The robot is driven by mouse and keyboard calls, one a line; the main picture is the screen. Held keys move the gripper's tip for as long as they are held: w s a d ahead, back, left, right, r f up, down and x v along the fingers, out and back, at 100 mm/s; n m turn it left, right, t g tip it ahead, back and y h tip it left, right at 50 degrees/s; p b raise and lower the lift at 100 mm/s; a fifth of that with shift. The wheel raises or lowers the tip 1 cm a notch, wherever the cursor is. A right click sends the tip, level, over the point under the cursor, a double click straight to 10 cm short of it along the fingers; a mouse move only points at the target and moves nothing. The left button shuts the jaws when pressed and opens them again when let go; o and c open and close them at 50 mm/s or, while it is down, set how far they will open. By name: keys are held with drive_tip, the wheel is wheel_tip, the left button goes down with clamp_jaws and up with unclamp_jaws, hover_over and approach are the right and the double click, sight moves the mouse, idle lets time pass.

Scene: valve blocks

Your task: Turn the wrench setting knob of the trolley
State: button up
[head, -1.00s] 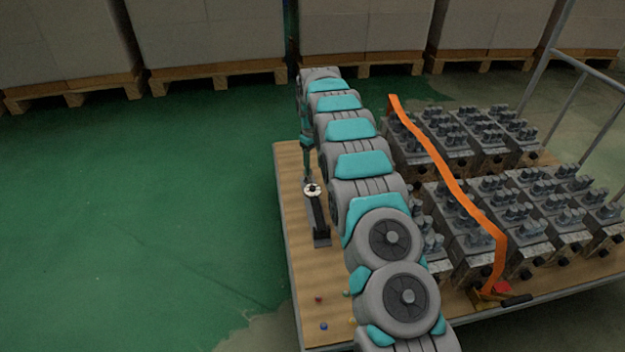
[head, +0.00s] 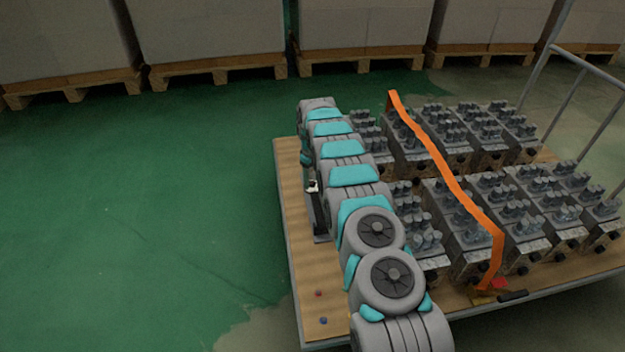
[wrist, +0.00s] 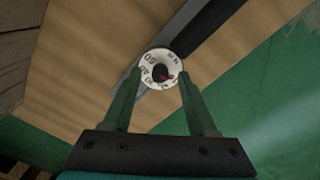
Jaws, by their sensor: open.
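The wrench setting knob (wrist: 161,68) is a round white dial with dark numbers, a dark centre and a red mark. It sits on a dark wrench (wrist: 205,35) lying on the wooden trolley top (wrist: 75,55). In the wrist view my gripper (wrist: 159,80) is open, with one green finger on each side of the dial's lower part. I cannot tell whether the fingers touch it. In the head view the dial (head: 312,186) shows as a small white spot beside my arm, and the wrench (head: 320,222) is partly hidden by my arm.
Several grey valve blocks (head: 470,217) fill the trolley's right side, with an orange strap (head: 447,172) across them. Small red and blue pieces (head: 323,320) lie near the front left corner. A metal rail (head: 590,87) rises at the right. Green floor (head: 150,200) is clear at left.

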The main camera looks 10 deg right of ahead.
drive_tip(key=shift+f, duration=0.25)
drive_tip(key=shift+c, duration=0.3)
clamp_jaws()
